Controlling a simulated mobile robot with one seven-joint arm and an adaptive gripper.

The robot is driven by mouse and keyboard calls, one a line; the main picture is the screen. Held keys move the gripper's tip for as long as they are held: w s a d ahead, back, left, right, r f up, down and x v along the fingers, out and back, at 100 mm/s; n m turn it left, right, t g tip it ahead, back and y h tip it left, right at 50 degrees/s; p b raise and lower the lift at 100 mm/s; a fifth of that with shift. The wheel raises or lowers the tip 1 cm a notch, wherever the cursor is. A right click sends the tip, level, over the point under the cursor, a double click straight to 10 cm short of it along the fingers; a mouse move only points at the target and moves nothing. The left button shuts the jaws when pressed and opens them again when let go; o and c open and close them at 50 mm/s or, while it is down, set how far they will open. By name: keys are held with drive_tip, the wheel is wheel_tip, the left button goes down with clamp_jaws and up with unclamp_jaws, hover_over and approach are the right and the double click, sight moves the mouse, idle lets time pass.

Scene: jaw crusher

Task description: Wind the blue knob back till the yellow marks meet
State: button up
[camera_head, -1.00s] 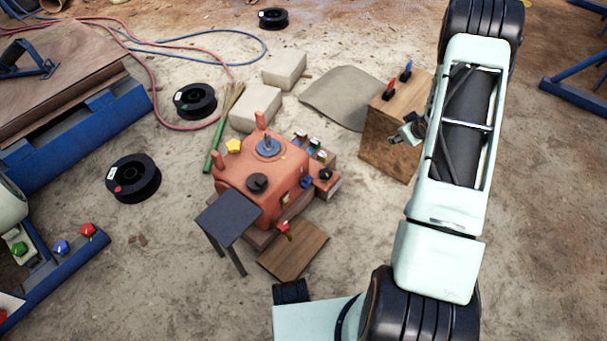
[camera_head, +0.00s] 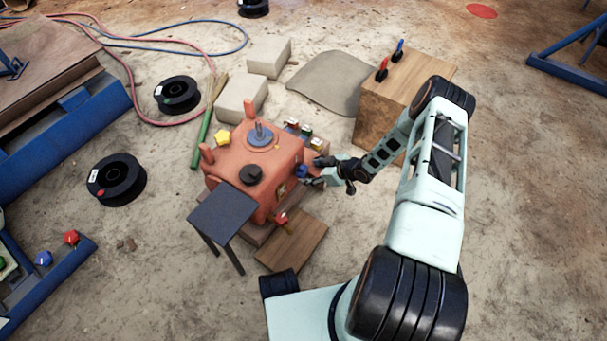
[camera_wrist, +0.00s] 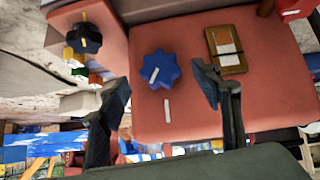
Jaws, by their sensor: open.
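The blue knob (camera_wrist: 160,70) is a lobed dial on the red face of the crusher (camera_wrist: 180,112), between and beyond my fingertips in the wrist view. A pale yellowish mark lies on the knob, tilted. A second pale mark (camera_wrist: 167,110) is on the red face just below the knob; the two marks are not in line. My gripper (camera_wrist: 165,92) is open and empty, with one finger on each side of the knob; I cannot tell whether either touches it. In the head view, my gripper (camera_head: 314,175) is at the right side of the crusher, next to the blue knob (camera_head: 302,171).
A black knob (camera_wrist: 87,38) with a yellow mark and several small coloured blocks sit left of the blue knob. A brown framed plate (camera_wrist: 227,50) is on its right. In the head view, a wooden box (camera_head: 385,112) stands behind my arm, and a dark stand (camera_head: 222,212) is in front.

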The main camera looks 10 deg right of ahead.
sight(305, 172)
drive_tip(key=b+x, duration=0.1)
drive_tip(key=x, duration=0.4)
drive_tip(key=shift+w+a+f+b, duration=0.1)
drive_tip(key=shift+w+f+b, duration=0.1)
drive_tip(key=shift+b, duration=0.15)
drive_tip(key=c, duration=1.2)
